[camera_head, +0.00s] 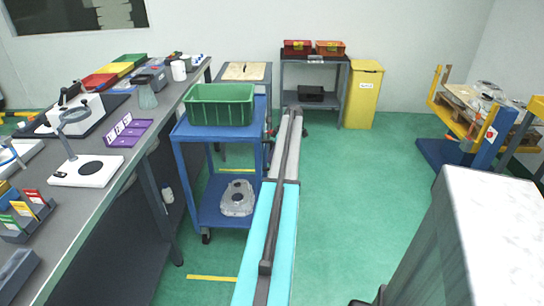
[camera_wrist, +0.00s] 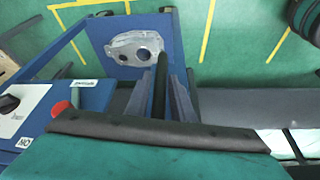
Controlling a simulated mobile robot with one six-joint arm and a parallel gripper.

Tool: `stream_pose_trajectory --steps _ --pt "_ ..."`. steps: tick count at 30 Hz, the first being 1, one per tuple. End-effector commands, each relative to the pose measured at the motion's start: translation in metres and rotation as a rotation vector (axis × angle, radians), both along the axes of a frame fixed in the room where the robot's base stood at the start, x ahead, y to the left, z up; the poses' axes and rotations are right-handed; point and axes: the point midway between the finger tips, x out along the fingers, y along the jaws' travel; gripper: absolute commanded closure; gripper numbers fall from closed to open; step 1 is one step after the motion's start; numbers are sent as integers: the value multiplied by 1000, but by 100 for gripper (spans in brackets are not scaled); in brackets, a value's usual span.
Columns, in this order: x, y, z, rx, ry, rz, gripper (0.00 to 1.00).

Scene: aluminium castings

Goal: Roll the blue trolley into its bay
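The blue trolley (camera_head: 192,131) stands beside the long bench in the head view, with a green crate (camera_head: 220,106) on its top. A grey casting (camera_head: 237,198) lies on its lower shelf. In the wrist view the shelf (camera_wrist: 98,30) and casting (camera_wrist: 135,48) show beyond my gripper. My gripper (camera_wrist: 161,85) has its two fingers close on either side of a dark bar (camera_wrist: 160,78), apparently the trolley's handle. They look shut on it. In the head view my arm reaches to the trolley's right side and the fingertips are not clear.
Yellow floor marks (camera_head: 212,278) show near the trolley. The bench (camera_head: 95,205) runs close on its left. A grey table with red and orange bins (camera_head: 298,47) and a yellow cabinet (camera_head: 364,95) stand at the back. The green floor (camera_head: 350,180) to the right is open.

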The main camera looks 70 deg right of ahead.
Motion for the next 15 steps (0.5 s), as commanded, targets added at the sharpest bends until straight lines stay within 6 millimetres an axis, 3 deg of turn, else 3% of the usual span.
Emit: stream_pose_trajectory --steps 15 --pt "-1 0 4 2 -3 -1 68"
